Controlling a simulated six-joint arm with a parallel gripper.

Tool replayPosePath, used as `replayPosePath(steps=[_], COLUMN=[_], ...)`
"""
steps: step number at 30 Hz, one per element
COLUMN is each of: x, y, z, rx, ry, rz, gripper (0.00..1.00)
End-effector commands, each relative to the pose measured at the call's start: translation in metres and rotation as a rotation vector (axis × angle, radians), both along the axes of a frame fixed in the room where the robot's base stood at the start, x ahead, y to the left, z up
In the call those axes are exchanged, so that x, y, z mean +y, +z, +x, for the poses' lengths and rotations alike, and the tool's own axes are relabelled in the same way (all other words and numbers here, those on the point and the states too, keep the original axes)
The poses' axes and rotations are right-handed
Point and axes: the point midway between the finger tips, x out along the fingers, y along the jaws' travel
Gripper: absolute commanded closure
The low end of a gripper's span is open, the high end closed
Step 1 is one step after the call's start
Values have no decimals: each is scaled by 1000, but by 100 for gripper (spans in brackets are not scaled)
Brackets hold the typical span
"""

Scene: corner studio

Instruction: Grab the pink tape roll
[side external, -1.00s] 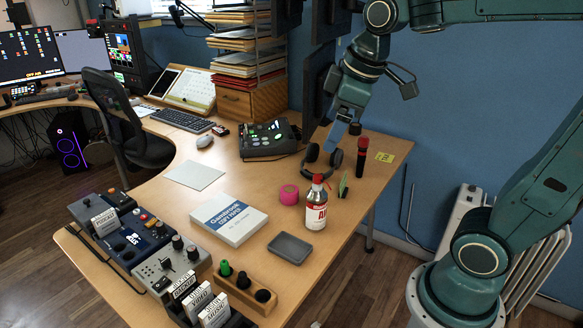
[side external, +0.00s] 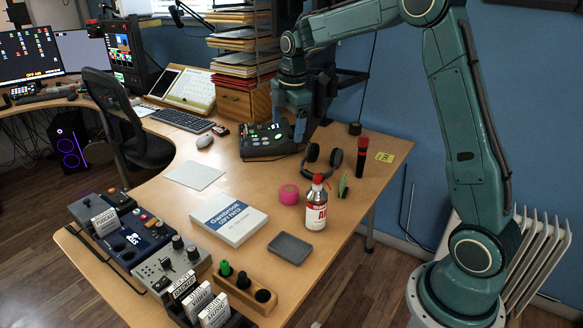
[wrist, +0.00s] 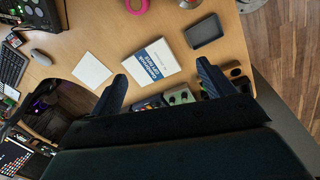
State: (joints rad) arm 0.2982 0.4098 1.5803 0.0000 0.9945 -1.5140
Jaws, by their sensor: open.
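The pink tape roll (side external: 288,194) lies on the wooden desk, left of a white and red glue bottle (side external: 316,208). In the wrist view only part of the pink tape roll (wrist: 137,5) shows, cut off by the top edge. My gripper (side external: 290,122) is up and behind the roll in the side view, in front of the wooden drawer box and over the black control panel. In the wrist view my gripper (wrist: 162,74) has its two fingers wide apart with nothing held between them.
Black headphones (side external: 322,158) and a red-topped dark cylinder (side external: 363,158) stand behind the roll. A white book (side external: 229,219) and a grey tray (side external: 289,248) lie nearer the front. The black control panel (side external: 267,141) sits farther back. Bare desk surrounds the roll's left side.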

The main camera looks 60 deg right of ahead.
Motion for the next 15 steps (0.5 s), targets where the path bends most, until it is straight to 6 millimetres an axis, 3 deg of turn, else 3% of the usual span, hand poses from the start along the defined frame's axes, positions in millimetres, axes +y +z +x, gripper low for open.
replayPosePath(steps=[6,15], x=[-33,-77], y=[-46,-115], z=[29,55], rx=[56,120], ry=[163,393], rz=[-10,-9], gripper=[19,19])
